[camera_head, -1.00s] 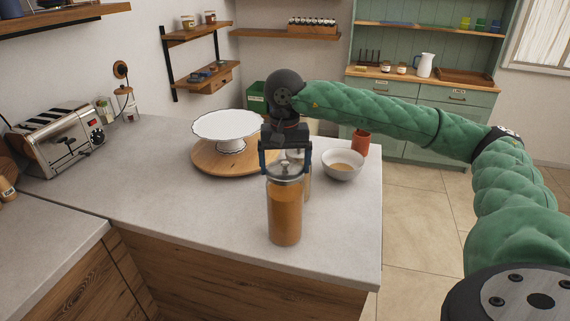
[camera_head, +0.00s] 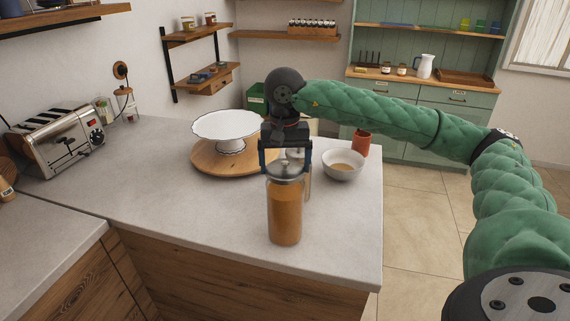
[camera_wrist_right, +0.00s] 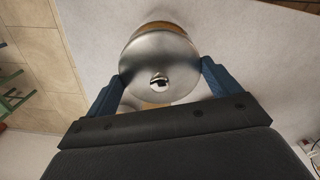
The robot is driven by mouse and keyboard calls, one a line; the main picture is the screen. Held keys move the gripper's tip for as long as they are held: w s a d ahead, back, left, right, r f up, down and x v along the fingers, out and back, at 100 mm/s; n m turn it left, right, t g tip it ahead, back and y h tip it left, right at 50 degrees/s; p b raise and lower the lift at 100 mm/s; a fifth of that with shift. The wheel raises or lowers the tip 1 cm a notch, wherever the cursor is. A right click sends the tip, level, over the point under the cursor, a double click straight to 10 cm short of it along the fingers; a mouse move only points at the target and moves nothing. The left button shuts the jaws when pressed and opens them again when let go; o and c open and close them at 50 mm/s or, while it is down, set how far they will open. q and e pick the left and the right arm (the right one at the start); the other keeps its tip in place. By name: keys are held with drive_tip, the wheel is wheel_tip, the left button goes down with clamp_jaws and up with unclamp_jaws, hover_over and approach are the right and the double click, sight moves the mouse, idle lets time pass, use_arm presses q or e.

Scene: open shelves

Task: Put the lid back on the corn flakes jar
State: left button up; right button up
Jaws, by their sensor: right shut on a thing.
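The corn flakes jar (camera_head: 285,214) is a tall clear cylinder with orange-brown contents, upright near the counter's front edge. The round silver metal lid (camera_head: 286,169) with a small knob is at the jar's mouth, roughly level. My right gripper (camera_head: 285,165) points down from above, its two blue fingers shut on the lid. In the right wrist view the lid (camera_wrist_right: 160,58) lies between the fingertips and covers most of the jar (camera_wrist_right: 158,27). I cannot tell whether the lid rests fully on the rim. My left gripper is not in view.
A glass jar (camera_head: 307,180) stands close behind the corn flakes jar, partly hidden. A white bowl (camera_head: 343,172) and a red-brown cup (camera_head: 361,144) are to the right. A white cake stand (camera_head: 228,126) sits on a round wooden board (camera_head: 208,162). The counter's left front is clear.

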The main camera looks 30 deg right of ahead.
drive_tip(key=o, duration=0.7)
drive_tip(key=shift+r, duration=0.15)
drive_tip(key=shift+r+p, duration=0.75)
drive_tip(key=shift+r, duration=2.6)
clamp_jaws()
drive_tip(key=shift+f+b, duration=1.95)
drive_tip(key=shift+f, duration=0.05)
